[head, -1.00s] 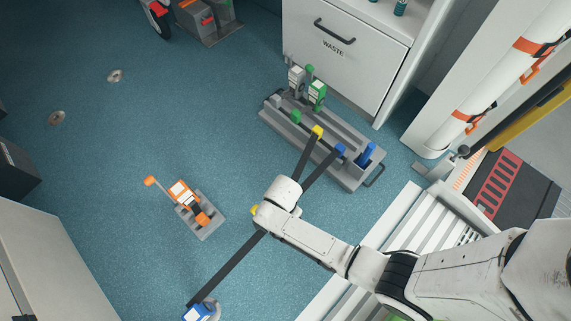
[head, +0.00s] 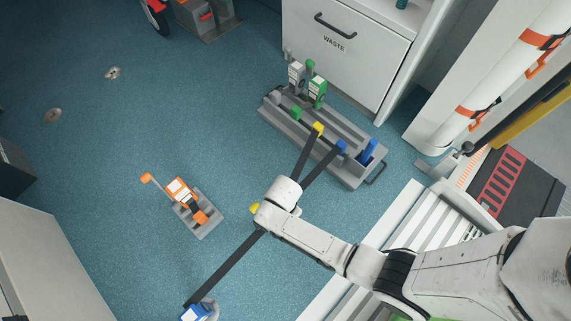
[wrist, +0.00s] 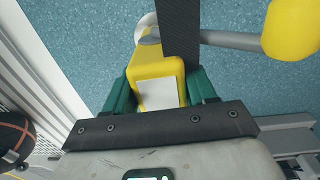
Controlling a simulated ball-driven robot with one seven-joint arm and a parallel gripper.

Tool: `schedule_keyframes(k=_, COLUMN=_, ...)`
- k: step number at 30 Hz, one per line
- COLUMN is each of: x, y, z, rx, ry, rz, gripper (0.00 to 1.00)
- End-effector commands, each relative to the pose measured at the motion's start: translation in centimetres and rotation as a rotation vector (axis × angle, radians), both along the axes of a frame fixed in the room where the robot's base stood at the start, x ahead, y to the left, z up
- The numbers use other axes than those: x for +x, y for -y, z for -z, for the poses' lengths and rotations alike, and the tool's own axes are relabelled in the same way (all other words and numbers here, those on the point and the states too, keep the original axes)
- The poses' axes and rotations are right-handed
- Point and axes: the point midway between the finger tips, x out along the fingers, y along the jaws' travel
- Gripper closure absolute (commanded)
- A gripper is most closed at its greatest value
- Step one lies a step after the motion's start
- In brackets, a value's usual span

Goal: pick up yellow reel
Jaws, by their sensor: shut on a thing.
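The yellow reel (wrist: 155,62) is between the green fingers of my gripper (wrist: 160,85) in the wrist view. The gripper is shut on it. A pale label shows on its face, and a dark strap (wrist: 178,30) runs beside it. A grey lever with a yellow knob (wrist: 291,28) reaches to the right. In the head view my arm hides the gripper and most of the reel; a small yellow part (head: 254,208) shows beside the wrist. A dark strap runs from under the wrist to a yellow end piece (head: 318,130) on the grey rack.
The grey rack (head: 290,125) holds grey, green and blue pieces before the waste drawer (head: 335,60). A blue reel (head: 196,312) is at the bottom, with a dark strap. An orange reel (head: 186,195) stands on a grey base. Blue floor at left is mostly clear. A ribbed ramp lies right.

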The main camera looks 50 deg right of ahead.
Motion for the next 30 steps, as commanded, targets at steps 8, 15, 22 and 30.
schedule_keyframes(k=8, x=-0.05, y=0.0, z=0.02, rx=0.0, ry=-0.001, rz=0.0, gripper=0.95)
schedule_keyframes(k=15, x=-0.05, y=0.0, z=0.03, rx=0.0, ry=-0.001, rz=0.0, gripper=1.0)
schedule_keyframes(k=22, x=0.02, y=0.01, z=-0.04, rx=0.0, ry=0.0, rz=0.0, gripper=1.0)
schedule_keyframes(k=30, x=0.04, y=0.01, z=-0.96, rx=0.0, ry=0.001, rz=0.0, gripper=1.0)
